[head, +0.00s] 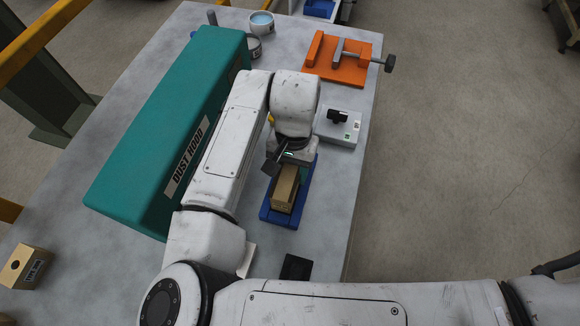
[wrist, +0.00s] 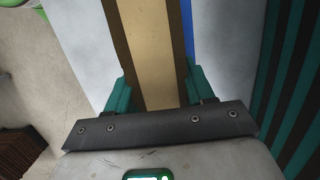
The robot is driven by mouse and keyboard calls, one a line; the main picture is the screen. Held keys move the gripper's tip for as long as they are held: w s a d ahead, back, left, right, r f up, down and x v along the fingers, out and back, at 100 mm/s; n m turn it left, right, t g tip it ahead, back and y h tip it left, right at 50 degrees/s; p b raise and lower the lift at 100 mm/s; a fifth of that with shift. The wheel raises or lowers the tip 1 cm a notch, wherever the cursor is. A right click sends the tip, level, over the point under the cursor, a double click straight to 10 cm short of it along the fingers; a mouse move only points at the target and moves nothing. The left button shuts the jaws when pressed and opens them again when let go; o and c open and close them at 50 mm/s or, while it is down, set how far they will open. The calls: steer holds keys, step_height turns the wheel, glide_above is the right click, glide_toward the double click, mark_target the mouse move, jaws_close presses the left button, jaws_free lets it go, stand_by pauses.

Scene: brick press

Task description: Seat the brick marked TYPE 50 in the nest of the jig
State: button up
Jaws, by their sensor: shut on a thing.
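A tan brick (head: 285,190) with darker sides is over the blue jig (head: 267,216) in the head view. My gripper (head: 290,158) is at its far end, shut on it. In the wrist view the teal fingers of my gripper (wrist: 155,88) clasp the brick (wrist: 150,50) from both sides. Only a thin strip of the blue jig (wrist: 187,25) shows, along the brick's right side. I cannot tell whether the brick is down in the nest or just above it. No mark is readable on the held brick.
A long teal dust hood (head: 170,130) stands left of the jig. A grey switch box (head: 338,127) and an orange clamp (head: 335,60) are beyond it to the right. Another brick (head: 28,266), its TYPE label hard to read, lies at the far left. Cups (head: 261,22) stand at the back.

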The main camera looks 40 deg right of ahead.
steer(key=shift+f+b, duration=0.65)
steer(key=shift+f, duration=0.65)
steer(key=o, duration=1.1)
steer(key=shift+c, duration=0.2)
steer(key=shift+r, duration=0.1)
steer(key=r, duration=0.3)
steer(key=d+r+b, duration=0.1)
steer(key=r, duration=0.3)
steer(key=w+r, duration=0.1)
steer(key=r, duration=0.2)
steer(key=shift+w+d+r, duration=0.1)
steer(key=shift+d+r, duration=0.2)
